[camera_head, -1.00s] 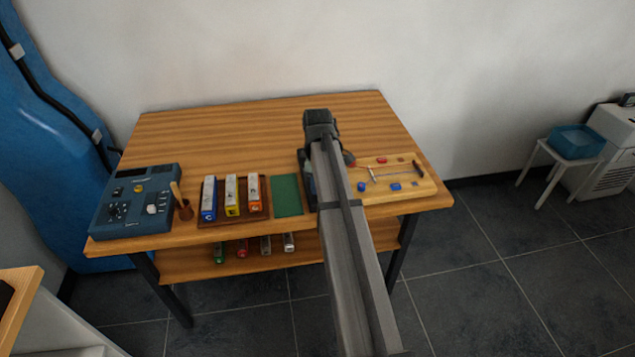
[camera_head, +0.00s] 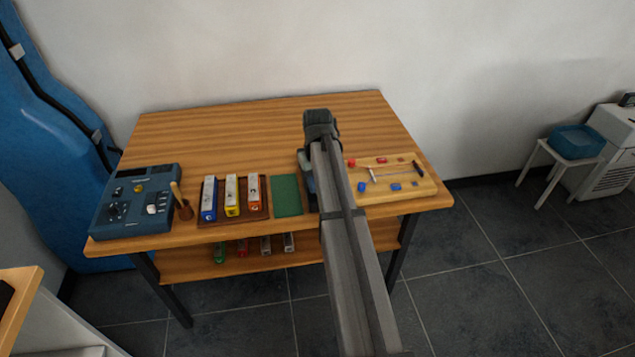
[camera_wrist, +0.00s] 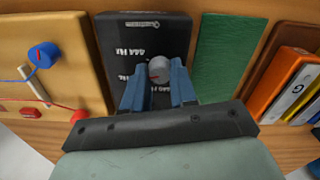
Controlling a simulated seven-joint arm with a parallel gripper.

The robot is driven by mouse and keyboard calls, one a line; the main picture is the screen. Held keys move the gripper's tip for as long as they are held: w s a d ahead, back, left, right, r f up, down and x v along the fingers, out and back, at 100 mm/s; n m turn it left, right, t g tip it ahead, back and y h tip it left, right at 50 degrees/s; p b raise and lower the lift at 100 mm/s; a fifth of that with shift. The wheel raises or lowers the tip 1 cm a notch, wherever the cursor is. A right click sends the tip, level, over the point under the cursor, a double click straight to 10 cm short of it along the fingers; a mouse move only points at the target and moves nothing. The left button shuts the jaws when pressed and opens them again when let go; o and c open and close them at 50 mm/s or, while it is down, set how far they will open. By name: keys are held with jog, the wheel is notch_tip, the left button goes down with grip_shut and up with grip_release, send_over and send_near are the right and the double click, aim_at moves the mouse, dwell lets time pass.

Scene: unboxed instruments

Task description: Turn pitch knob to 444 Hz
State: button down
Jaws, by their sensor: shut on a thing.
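In the head view my arm and gripper cover most of the box, and the knob is hidden there.
Left of the box in the head view lie a green mat (camera_head: 286,195), a brown tray (camera_head: 264,212) with coloured blocks, and a blue console (camera_head: 127,217). A wooden board (camera_head: 425,188) with pegs and strings lies close on the right. The table's back is clear.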

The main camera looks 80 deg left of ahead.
jog(key=m, duration=0.4)
jog(key=shift+m, duration=2.1)
jog(key=c, duration=0.9)
grip_release()
notch_tip(320, 180, up, 14)
jog(key=shift+f, duration=0.1)
